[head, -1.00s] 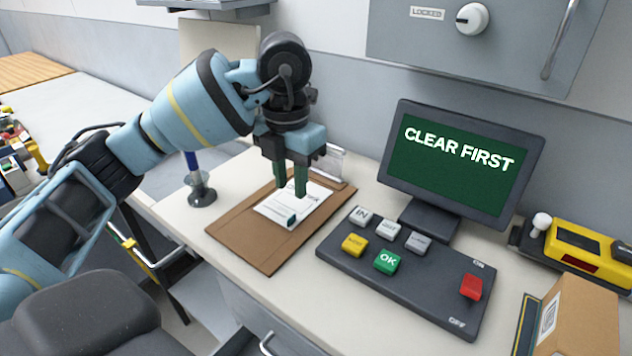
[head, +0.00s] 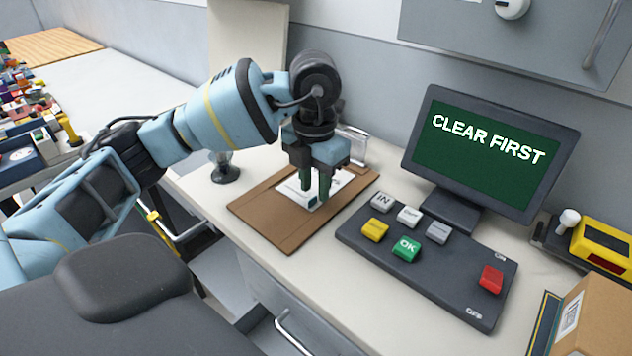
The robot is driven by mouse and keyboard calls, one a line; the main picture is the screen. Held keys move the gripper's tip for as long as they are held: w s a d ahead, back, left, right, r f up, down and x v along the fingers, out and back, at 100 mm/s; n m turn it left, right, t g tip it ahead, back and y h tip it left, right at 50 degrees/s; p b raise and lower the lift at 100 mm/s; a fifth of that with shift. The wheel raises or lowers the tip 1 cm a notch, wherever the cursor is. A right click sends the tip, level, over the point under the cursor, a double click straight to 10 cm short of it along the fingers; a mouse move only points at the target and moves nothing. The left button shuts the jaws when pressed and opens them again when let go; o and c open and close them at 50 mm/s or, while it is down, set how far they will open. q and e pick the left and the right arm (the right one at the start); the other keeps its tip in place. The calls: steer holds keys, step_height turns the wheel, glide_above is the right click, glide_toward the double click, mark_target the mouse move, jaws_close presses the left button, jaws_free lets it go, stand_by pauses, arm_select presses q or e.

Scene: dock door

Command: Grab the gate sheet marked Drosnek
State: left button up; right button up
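A white sheet (head: 289,190) lies on a brown board (head: 262,212) on the counter. Its print is too small and too covered to read, so I cannot tell whether it says Drosnek. A small green mark (head: 313,204) shows at its near corner. My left gripper (head: 314,195) points down over the sheet, its two green fingers apart, with the tips close to the near corner. I cannot tell whether the tips touch the paper. The gripper hides part of the sheet. My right gripper is not in view.
A dark key panel (head: 455,273) with several buttons lies right of the board. Behind it a monitor (head: 490,150) reads "CLEAR FIRST". A clear stand (head: 355,147) is behind the board. A cardboard box (head: 595,318) and a yellow device (head: 603,245) are at the right.

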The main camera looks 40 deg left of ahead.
arm_select(q)
step_height(320, 180, down, 2)
jaws_close()
stand_by(0.3)
steer(key=shift+r, duration=0.1)
steer(key=shift+r, duration=0.6)
step_height(320, 180, up, 2)
steer(key=shift+r, duration=0.2)
steer(key=s+d+r, duration=0.1)
steer(key=s+d, duration=0.1)
steer(key=s, duration=1.4)
steer(key=shift+b, duration=0.35)
